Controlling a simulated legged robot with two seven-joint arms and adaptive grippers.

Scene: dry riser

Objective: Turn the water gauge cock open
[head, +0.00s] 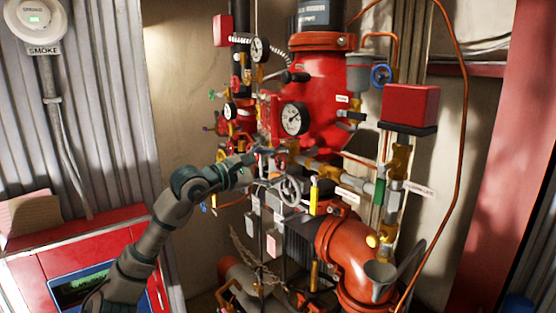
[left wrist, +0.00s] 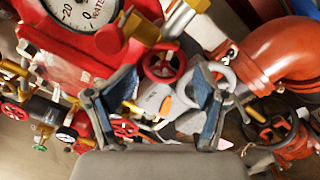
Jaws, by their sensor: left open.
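The water gauge (head: 293,118) has a white dial and sits on the front of the red riser valve. In the left wrist view, part of the water gauge dial (left wrist: 82,12) shows at the top, lettered WATER. A red handwheel (left wrist: 165,62) is just below and right of it, between and beyond my fingertips. I cannot tell for sure whether this wheel is the gauge cock. My left gripper (left wrist: 163,86) is open and empty, its fingers spread. In the head view my left gripper (head: 270,157) is just below the gauge, and the wheel is hard to make out. My right gripper does not show.
A grey handwheel (head: 291,190) is close to the gripper on the lower right. Brass pipes and a yellow handle (head: 314,195) crowd that side. A red box (head: 410,105) is at the upper right. A red cabinet (head: 100,250) stands at the lower left.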

